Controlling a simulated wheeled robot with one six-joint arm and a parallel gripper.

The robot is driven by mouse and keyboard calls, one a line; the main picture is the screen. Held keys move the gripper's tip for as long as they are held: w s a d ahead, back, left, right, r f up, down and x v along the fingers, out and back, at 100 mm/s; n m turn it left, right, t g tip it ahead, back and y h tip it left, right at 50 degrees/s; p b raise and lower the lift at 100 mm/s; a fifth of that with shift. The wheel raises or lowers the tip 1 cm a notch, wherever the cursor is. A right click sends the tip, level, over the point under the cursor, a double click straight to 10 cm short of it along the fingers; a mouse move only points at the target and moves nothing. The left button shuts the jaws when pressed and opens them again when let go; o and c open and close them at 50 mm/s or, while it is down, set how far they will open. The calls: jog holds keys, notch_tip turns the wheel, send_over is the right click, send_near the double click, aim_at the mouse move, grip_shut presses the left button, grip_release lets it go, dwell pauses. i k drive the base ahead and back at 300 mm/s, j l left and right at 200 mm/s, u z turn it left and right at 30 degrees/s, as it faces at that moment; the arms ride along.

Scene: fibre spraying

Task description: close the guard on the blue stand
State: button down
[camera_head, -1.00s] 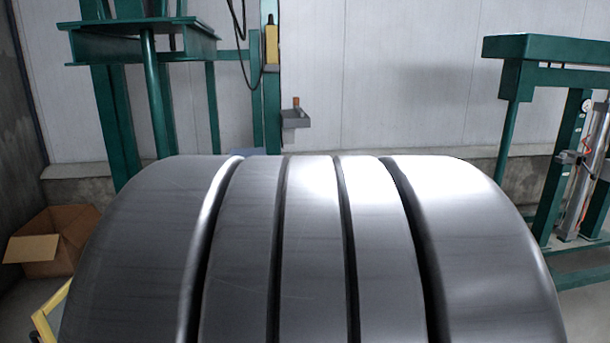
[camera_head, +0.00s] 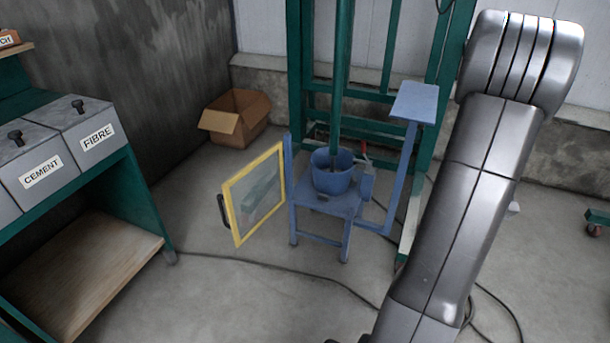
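The blue stand (camera_head: 322,205) stands on the floor near the middle of the view, with a blue bucket (camera_head: 333,172) on its top. The guard (camera_head: 230,212) is a yellow-framed clear panel with a dark handle (camera_head: 223,211) on its left edge. It hangs from the stand's left post and is swung open, out to the left and toward me, leaving the bucket uncovered on the near side. My arm rises on the right of the view, apart from the stand and guard. My gripper is not in view.
A green bench with grey bins (camera_head: 92,133) labelled cement and fibre stands at the left. An open cardboard box (camera_head: 235,118) lies behind the guard. A green frame (camera_head: 438,60) stands behind the stand. Cables (camera_head: 290,268) cross the otherwise clear floor in front.

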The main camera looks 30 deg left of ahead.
aim_at(226, 196)
jog(key=j+u, duration=0.15)
jog(key=u, duration=1.5)
jog(key=i+j+u, duration=0.15)
jog(key=i+j, duration=0.15)
jog(key=i, duration=0.2)
jog(key=i+j+u, duration=0.1)
jog(key=i+j, duration=0.15)
jog(key=i, duration=0.25)
